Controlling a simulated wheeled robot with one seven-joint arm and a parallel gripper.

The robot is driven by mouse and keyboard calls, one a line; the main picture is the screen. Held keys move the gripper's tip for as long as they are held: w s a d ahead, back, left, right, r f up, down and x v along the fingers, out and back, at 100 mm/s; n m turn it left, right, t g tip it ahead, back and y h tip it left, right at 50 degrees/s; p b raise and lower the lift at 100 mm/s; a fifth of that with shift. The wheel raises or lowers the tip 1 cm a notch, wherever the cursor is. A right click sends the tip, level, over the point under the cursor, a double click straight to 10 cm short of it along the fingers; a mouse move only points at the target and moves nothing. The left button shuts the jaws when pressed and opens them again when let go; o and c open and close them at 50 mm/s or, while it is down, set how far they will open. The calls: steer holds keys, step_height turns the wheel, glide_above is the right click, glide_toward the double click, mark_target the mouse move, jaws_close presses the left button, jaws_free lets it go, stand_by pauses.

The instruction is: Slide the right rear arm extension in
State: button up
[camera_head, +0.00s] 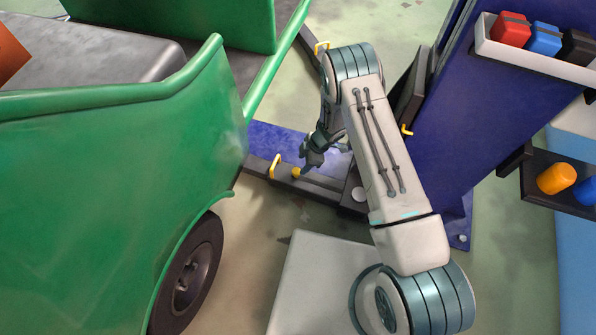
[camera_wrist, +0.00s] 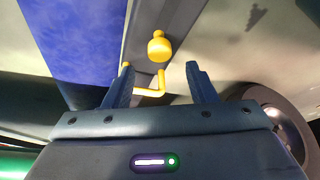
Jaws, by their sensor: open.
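A dark lift arm (camera_head: 320,183) reaches left from the blue lift column toward the green rickshaw. Its extension has a yellow handle (camera_head: 275,165) and a round yellow knob (camera_head: 296,172). My gripper (camera_head: 312,157) is above this arm, close to the knob. In the wrist view, my gripper (camera_wrist: 159,72) is open, and the yellow handle (camera_wrist: 152,92) shows between its fingers, with one end by the left fingertip. The yellow knob (camera_wrist: 159,47) lies just beyond the fingertips. I cannot tell whether a finger touches the handle.
The green rickshaw (camera_head: 120,190) fills the left, with its rear wheel (camera_head: 188,270) near the arm. The blue column (camera_head: 470,110) stands right, with a tray (camera_head: 535,60) of coloured blocks. Another dark arm with a yellow handle (camera_head: 321,45) is farther back.

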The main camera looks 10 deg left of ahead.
mark_target(297, 171)
steer(key=b+x, duration=0.1)
steer(key=x, duration=0.4)
steer(key=shift+a+f+b, duration=0.1)
steer(key=shift+f+b, duration=0.25)
steer(key=shift+f, duration=0.05)
jaws_close()
steer(key=shift+s, duration=0.15)
